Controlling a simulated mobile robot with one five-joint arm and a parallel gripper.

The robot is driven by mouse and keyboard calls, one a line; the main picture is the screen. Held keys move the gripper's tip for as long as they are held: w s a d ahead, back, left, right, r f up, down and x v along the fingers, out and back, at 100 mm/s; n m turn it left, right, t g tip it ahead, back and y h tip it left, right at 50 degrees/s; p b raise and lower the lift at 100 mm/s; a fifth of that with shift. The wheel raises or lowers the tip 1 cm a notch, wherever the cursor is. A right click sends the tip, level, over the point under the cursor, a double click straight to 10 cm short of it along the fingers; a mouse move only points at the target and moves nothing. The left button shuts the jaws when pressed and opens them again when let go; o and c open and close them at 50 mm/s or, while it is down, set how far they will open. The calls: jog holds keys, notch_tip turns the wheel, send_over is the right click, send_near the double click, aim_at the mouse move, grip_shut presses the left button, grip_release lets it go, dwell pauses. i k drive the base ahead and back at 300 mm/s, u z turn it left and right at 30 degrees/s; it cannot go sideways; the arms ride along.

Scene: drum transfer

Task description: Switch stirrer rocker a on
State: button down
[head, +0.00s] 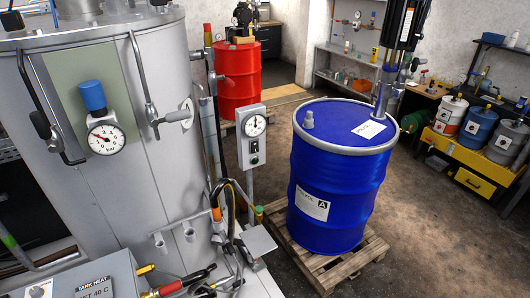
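A grey control box (251,137) stands on a post between the grey tank and the blue drum. It has a round gauge on top and small dark controls (254,147) below it. One of these may be the stirrer rocker, but its label and position are too small to read. The blue drum (338,175) stands upright on a wooden pallet, with a white label marked A on its side. A black and grey upright unit (401,30) stands at its far right rim. My gripper is not in view.
A large grey tank (130,190) with a pressure gauge fills the left. A tank heat box (85,283) and hoses (232,212) crowd the bottom left. A red drum (238,80) stands behind. Small drums (480,125) line the right. Floor right of the pallet is open.

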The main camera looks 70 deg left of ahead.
aim_at(254, 145)
jog(key=u, duration=0.35)
jog(key=k, duration=0.15)
jog(key=u, duration=3.15)
jog(key=i, duration=1)
jog(key=u, duration=0.2)
jog(key=k, duration=0.9)
jog(key=z, duration=0.2)
jog(key=i, duration=0.85)
jog(key=u, duration=0.05)
